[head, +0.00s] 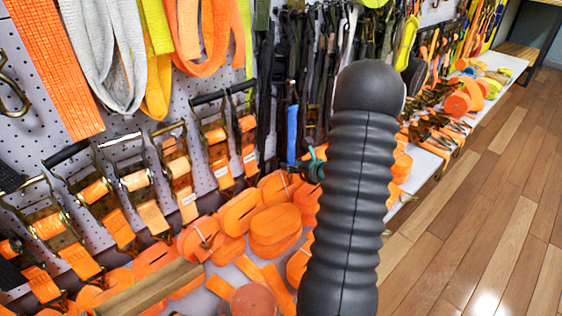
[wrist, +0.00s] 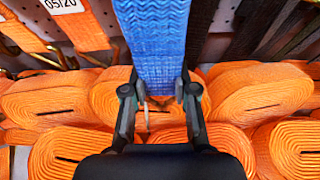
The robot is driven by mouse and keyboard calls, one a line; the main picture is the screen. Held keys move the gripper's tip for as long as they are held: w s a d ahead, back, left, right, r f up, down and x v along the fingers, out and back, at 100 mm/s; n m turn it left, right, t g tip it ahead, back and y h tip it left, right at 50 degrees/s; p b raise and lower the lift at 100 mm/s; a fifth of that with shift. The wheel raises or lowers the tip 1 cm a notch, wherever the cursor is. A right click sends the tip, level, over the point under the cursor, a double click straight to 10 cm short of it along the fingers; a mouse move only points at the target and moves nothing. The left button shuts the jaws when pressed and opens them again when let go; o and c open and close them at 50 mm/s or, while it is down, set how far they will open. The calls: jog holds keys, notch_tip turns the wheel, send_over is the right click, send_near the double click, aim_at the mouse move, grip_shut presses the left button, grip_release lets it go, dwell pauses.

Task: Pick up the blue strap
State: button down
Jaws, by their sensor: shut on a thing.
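The blue strap (head: 292,132) hangs as a narrow vertical band in front of the pegboard, left of my dark ribbed arm. In the wrist view the blue strap (wrist: 157,42) is a wide woven band running up from between the fingers. My gripper (wrist: 160,92) is shut on the strap near its lower visible end. In the head view my gripper (head: 309,166) shows small at the strap's bottom, partly hidden behind my arm.
Rolled orange straps (head: 272,228) lie on the shelf below. Orange ratchet straps (head: 180,172) hang to the left, and dark straps (head: 265,90) hang beside the blue one. A wooden bar (head: 150,290) is at lower left. The wooden floor (head: 480,220) at right is clear.

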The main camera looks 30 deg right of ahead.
jog(key=s+d, duration=0.1)
jog(key=s, duration=1.1)
jog(key=s+d, duration=0.2)
jog(key=s, duration=1.1)
jog(key=shift+d, duration=0.25)
jog(key=shift+s, duration=0.1)
